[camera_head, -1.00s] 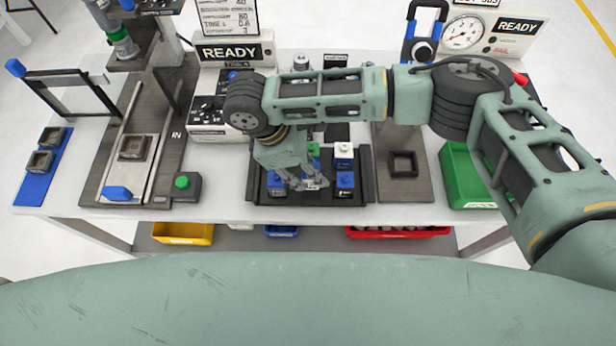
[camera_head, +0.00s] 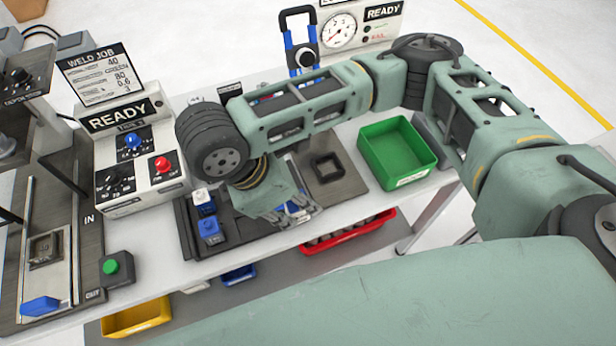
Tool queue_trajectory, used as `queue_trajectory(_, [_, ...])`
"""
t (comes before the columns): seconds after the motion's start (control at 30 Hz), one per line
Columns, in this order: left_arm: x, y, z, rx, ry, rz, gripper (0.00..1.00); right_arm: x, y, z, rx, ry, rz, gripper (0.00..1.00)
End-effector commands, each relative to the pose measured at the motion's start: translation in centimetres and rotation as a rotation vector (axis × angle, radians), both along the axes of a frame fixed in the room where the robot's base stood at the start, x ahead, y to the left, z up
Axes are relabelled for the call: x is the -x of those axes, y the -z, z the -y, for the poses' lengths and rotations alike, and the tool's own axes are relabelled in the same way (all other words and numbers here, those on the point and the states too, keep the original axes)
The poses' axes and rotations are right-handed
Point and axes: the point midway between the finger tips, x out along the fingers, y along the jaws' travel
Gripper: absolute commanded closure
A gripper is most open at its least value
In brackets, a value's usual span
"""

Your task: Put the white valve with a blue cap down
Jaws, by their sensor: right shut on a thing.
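My right gripper (camera_head: 298,212) points down over the right part of the dark tray (camera_head: 187,238) and is shut. Small blue and white patches show at its fingers, which fits the white valve with a blue cap (camera_head: 292,207); most of it is hidden by the gripper. I cannot tell whether it touches the tray. At the tray's left end stand a blue valve (camera_head: 210,232) and, behind it, a blue and white one (camera_head: 204,202). My left gripper is out of view.
A dark plate with a square black holder (camera_head: 327,166) lies right of the tray, then a green bin (camera_head: 398,152). A control box marked READY (camera_head: 128,170) stands to the left. A green button box (camera_head: 115,268) is near the front edge. Red, blue and yellow bins sit below.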

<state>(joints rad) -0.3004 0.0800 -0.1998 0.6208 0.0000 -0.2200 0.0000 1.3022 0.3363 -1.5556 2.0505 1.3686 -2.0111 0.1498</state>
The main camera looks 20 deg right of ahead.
Motion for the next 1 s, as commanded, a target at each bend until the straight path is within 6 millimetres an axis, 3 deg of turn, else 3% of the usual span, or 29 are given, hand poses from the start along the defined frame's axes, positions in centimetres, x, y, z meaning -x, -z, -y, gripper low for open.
queue_trajectory(0.4, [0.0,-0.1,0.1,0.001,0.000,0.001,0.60,-3.9,-0.1,14.0,0.002,0.013,-0.001,0.97])
queue_trajectory(0.6, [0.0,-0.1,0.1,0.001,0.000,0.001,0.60,-4.1,-0.7,18.6,0.001,0.003,0.000,0.97])
queue_trajectory(0.77, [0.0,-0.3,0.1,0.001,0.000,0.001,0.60,-4.7,-0.6,19.4,-0.001,-0.003,-0.001,0.97])
queue_trajectory(1.0, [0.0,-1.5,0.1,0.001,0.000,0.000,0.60,-8.7,2.1,16.7,0.000,-0.003,-0.002,0.97])
